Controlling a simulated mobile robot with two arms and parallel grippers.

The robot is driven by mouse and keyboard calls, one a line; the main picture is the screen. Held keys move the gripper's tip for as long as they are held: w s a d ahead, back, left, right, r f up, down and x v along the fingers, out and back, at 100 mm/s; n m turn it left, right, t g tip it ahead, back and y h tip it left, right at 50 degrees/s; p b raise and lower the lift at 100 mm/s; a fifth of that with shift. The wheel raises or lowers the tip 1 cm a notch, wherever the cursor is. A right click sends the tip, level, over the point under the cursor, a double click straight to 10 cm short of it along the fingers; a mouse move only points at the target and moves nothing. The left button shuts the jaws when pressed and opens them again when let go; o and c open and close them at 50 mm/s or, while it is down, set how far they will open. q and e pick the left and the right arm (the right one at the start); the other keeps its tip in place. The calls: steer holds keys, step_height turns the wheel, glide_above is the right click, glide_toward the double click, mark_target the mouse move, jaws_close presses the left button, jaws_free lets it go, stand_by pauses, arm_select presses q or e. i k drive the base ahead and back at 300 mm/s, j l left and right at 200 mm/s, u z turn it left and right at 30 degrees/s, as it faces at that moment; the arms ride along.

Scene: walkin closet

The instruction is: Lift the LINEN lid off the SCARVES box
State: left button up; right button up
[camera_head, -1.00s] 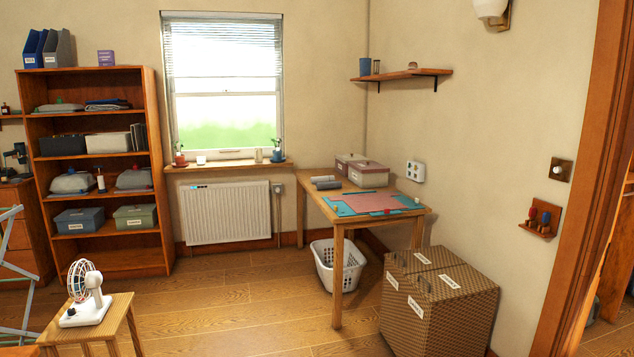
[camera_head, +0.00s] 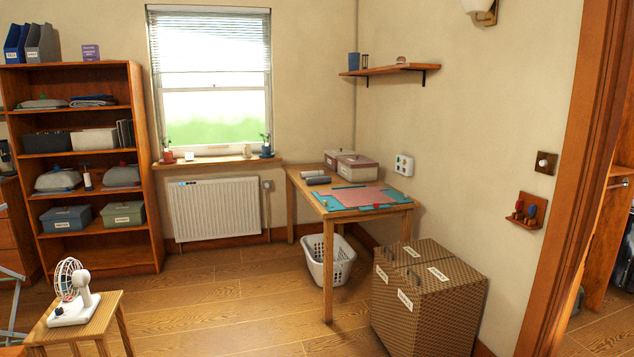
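Neither of my grippers is in view. Several lidded boxes with small labels show, but the labels are too small to read, so I cannot tell which is the SCARVES box or which lid is the LINEN one. A blue-grey box (camera_head: 67,219) and a green box (camera_head: 122,214) stand on the lowest visible shelf of the bookcase at left. Two pinkish boxes stand at the back of the wooden table: a rear box (camera_head: 338,157) and a front box (camera_head: 359,170) with a paler lid. All four appear closed.
The wooden table (camera_head: 318,203) has a teal mat with a pink sheet on it. A white basket (camera_head: 343,265) stands under it. A large wicker hamper (camera_head: 428,300) stands in front at right. A fan (camera_head: 72,295) sits on a stool at lower left. The wooden floor between is clear.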

mark_target(341, 151)
steer(key=i+j+u, duration=0.35)
steer(key=i, duration=0.75)
steer(key=i+j+u, duration=0.1)
steer(key=i+u, duration=0.25)
steer(key=i, duration=2.35)
steer(key=i+j, duration=0.1)
steer(key=i, duration=3)
steer(key=z, duration=0.05)
